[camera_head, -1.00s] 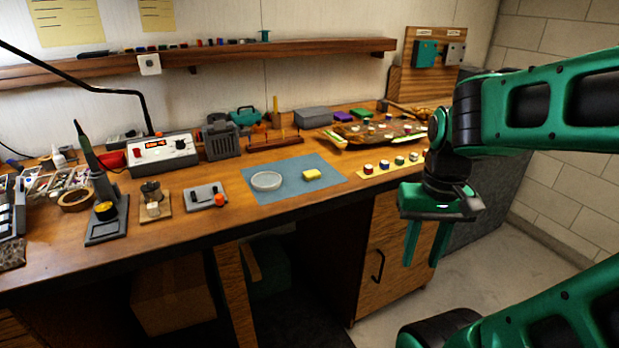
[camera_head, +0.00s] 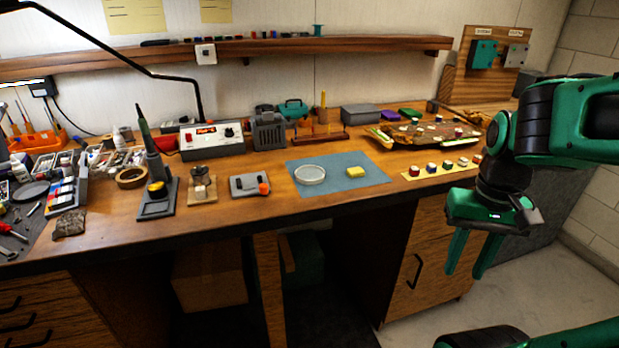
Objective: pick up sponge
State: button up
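The yellow sponge (camera_head: 356,172) lies on a blue mat (camera_head: 338,186) on the workbench. A round, pale, shallow dish (camera_head: 309,174) is on the same mat, to the left of the sponge and apart from it. My gripper (camera_head: 466,276) is open and empty, with its two green fingers pointing down. It hangs in front of the bench's right end, to the right of the sponge and well apart from it.
A yellow strip with several small coloured blocks (camera_head: 441,168) lies right of the mat. A grey plate with an orange knob (camera_head: 249,185) and a soldering station (camera_head: 211,138) stand to the left. A desk lamp arm (camera_head: 140,66) arches over the left side. Free wood borders the mat's front.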

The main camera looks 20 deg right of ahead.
aim_at(356, 172)
jog(key=k, duration=0.45)
jog(key=u, duration=0.2)
jog(key=i, duration=1.3)
jog(key=z, duration=0.25)
